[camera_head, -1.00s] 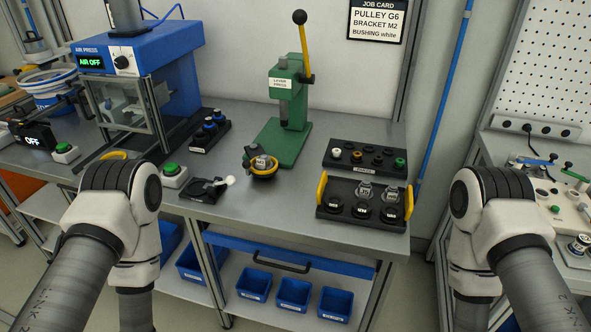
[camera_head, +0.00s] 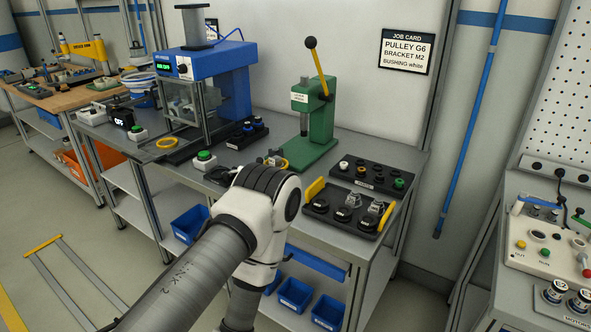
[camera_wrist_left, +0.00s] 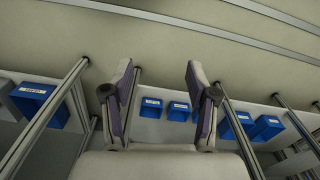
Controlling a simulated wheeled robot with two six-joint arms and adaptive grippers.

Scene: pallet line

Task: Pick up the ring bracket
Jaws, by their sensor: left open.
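Two small clear-grey parts stand in the black tray with yellow handles (camera_head: 315,188): one (camera_head: 352,200) near its middle and one (camera_head: 377,207) near its right end. They may be brackets; I cannot tell which, if either, is the ring bracket. Another small grey part sits at a yellow ring by the green lever press (camera_head: 320,130), partly behind my left arm. My left gripper (camera_wrist_left: 158,70) is open and empty in the left wrist view, above the floor and facing the blue bins under the bench. In the head view my left arm hides it. My right gripper is out of view.
A second black tray (camera_head: 372,178) holds small parts behind the handled one. Blue bins (camera_head: 295,294) sit below. A control panel (camera_head: 545,250) stands at right.

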